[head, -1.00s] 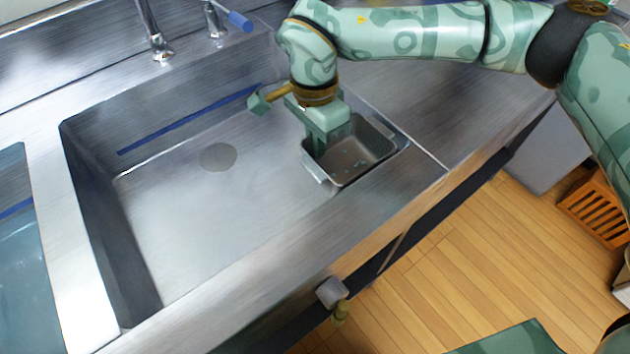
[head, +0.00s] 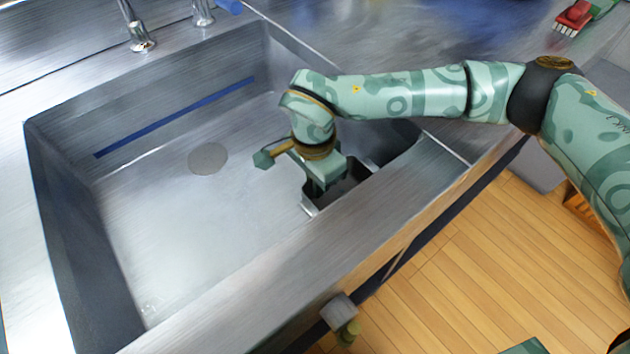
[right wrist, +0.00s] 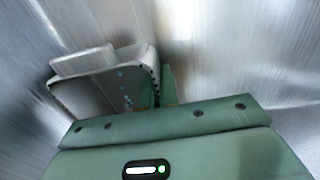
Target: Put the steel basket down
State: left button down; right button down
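The steel basket (head: 309,203) is a small grey metal tray in the right part of the sink, partly hidden under my right arm. My right gripper (head: 322,186) reaches down at its left side and appears shut on the basket's wall. In the right wrist view, the basket (right wrist: 100,88) lies beyond the green gripper body, with drops or holes on its inside. Whether its bottom touches the sink floor cannot be told. My left gripper is not in view.
The wide sink basin (head: 190,235) is empty to the left of the basket, with a round drain (head: 208,159). The front rim (head: 300,250) runs close to the basket. A faucet (head: 138,38) stands behind, and a red brush (head: 574,17) lies at the far right.

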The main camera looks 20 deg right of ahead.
jog(key=c, duration=1.6)
grip_release()
jog(key=shift+c, duration=0.2)
